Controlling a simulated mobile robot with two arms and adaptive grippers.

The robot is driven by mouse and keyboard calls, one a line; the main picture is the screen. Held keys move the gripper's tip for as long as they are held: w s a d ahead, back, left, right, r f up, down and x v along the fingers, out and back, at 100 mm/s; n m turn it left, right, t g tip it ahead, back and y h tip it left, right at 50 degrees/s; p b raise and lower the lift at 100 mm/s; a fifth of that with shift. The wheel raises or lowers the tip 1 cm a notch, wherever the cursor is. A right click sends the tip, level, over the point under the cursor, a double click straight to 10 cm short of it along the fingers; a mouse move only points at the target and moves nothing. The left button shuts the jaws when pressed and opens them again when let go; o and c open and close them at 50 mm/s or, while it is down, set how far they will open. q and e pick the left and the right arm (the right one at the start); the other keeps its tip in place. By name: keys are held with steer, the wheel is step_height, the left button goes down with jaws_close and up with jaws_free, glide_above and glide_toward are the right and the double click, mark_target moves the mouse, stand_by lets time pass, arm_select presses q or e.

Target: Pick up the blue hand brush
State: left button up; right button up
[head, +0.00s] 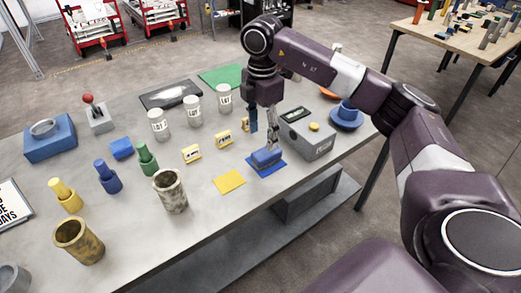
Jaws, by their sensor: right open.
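A blue block-shaped thing, which looks like the hand brush (267,156), lies on a flat dark blue square (279,166) near the front edge of the grey table, right of centre. My right gripper (262,138) hangs down from above, with its fingers spread. One fingertip is just above or beside the blue thing; I cannot tell whether they touch. The gripper looks empty. My left gripper is out of view.
A grey box (309,137) stands close right of the gripper, with a blue round piece (346,117) beyond. Yellow labelled blocks (191,154) and white jars (194,106) stand to the left. A flat yellow square (229,181) lies beside the blue one.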

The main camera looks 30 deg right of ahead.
mark_target(267, 153)
steer(key=f, duration=0.1)
steer(key=s+f+p, duration=0.1)
steer(key=f, duration=0.1)
steer(key=shift+s+d+f+p, duration=0.3)
steer(key=shift+d+f+p, duration=0.05)
steer(key=shift+d+f, duration=0.05)
step_height(267, 153, down, 2)
steer(key=shift+w+f, duration=0.1)
steer(key=shift+f, duration=0.35)
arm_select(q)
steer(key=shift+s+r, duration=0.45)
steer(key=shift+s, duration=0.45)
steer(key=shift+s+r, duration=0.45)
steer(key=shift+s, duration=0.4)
arm_select(e)
steer(key=shift+f, duration=0.2)
steer(key=shift+c, duration=0.3)
steer(key=c, duration=1.2)
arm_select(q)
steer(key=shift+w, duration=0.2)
arm_select(e)
steer(key=shift+c, duration=0.2)
steer(key=shift+r, duration=0.1)
